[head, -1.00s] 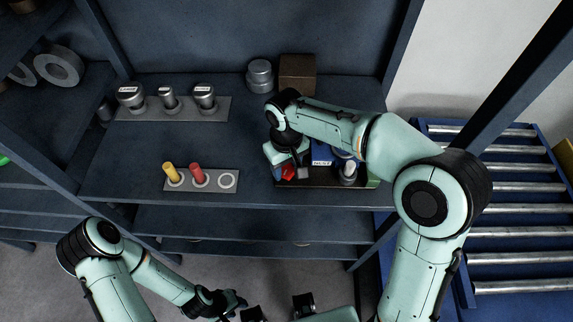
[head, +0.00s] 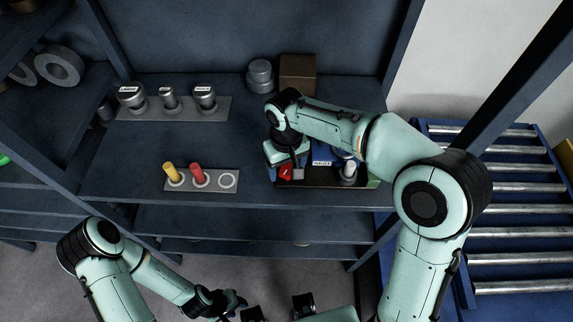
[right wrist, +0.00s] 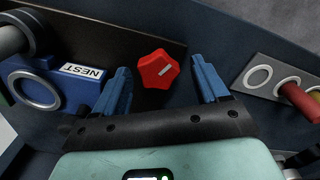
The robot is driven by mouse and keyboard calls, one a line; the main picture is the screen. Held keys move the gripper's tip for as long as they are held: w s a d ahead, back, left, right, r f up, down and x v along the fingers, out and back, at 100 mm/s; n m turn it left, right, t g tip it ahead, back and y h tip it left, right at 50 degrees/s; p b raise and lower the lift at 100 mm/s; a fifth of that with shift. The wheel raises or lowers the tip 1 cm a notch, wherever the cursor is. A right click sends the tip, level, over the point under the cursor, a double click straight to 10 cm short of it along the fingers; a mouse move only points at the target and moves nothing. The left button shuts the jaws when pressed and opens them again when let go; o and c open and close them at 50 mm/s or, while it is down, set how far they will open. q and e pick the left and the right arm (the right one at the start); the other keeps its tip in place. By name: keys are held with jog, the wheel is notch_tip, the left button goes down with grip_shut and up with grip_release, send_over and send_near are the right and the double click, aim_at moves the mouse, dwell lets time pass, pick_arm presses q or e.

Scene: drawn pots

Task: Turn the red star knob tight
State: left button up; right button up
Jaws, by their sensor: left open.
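The red star knob (right wrist: 157,69) has a pale line on its face. It stands on the dark board (head: 325,182) at the right of the table, and it also shows small in the head view (head: 286,172). My right gripper (right wrist: 160,65) is open, with one blue finger on each side of the knob. Gaps show between the fingers and the knob. My left gripper (head: 278,308) is open and empty, low at the front, away from the table.
A blue block marked NEST (right wrist: 62,88) with a ring stands beside the knob. A plate with yellow and red pegs (head: 201,181) lies left of it. Grey labelled knobs on a plate (head: 172,108) and a brown box (head: 297,74) stand behind. A roller conveyor (head: 510,210) is at right.

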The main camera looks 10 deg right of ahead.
aim_at(287, 170)
pick_arm(q)
jog(key=w+r+p, duration=0.2)
jog(key=shift+r, duration=0.35)
pick_arm(e)
notch_tip(287, 170, up, 13)
jog(key=shift+r, duration=0.2)
pick_arm(q)
jog(key=shift+s, duration=0.15)
